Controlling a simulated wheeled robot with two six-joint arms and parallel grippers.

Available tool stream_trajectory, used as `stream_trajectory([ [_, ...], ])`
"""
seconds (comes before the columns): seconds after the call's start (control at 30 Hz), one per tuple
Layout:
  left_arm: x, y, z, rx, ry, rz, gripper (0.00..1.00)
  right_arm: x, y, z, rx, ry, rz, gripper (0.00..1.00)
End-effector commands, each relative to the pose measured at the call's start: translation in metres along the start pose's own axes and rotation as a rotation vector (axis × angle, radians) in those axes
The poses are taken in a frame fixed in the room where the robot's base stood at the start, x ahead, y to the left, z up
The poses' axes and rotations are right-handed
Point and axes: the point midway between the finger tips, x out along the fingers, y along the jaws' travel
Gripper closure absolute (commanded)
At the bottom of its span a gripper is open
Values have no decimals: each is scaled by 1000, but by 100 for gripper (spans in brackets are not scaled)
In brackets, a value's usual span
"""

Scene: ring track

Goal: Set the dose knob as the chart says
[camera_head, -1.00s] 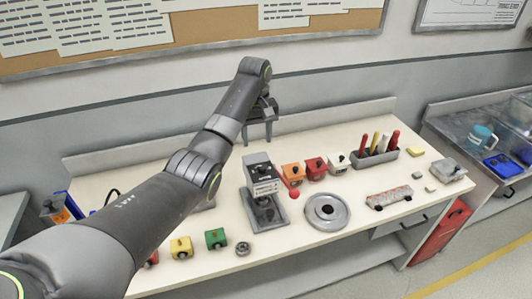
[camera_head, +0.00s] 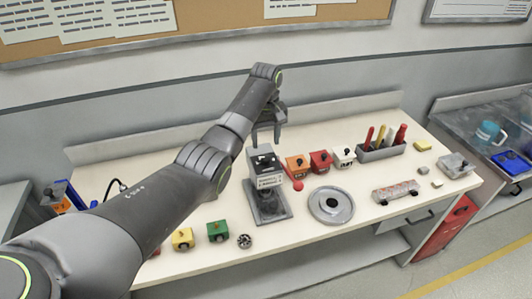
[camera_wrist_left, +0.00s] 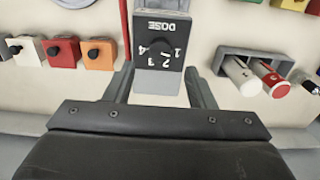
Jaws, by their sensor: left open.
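The grey dose dispenser (camera_head: 268,205) stands on the white workbench, with a labelled dark head. In the left wrist view its dark face (camera_wrist_left: 160,29) reads DOSE upside down, with the numbers 1 to 4 around a small dark dose knob (camera_wrist_left: 153,60). My left gripper (camera_head: 266,142) is open above and behind the dispenser's head. In the left wrist view my left gripper's fingers (camera_wrist_left: 160,80) lie either side of the knob, apart from it. I cannot read the knob's setting surely. My right gripper is not in view.
Orange, red and white boxes (camera_head: 320,162) with black knobs stand right of the dispenser. A red ball lever (camera_head: 298,186) is close beside it. A round metal dish (camera_head: 331,205), a marker holder (camera_head: 381,151) and yellow and green blocks (camera_head: 217,231) share the bench. Papers (camera_head: 90,25) hang behind.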

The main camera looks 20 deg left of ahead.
Motion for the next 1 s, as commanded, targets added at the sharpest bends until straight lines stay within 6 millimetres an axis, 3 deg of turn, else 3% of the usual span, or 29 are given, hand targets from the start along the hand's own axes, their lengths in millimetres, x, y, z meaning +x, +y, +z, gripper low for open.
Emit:
stream_trajectory([
  [0.2,42,0,1,2,-3,-1,50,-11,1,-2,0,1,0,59],
  [0.33,56,0,1,1,-2,-1,50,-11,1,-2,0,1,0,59],
  [0.77,66,0,0,1,0,0,50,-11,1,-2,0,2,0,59],
  [1.0,66,0,0,1,0,0,79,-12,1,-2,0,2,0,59],
])
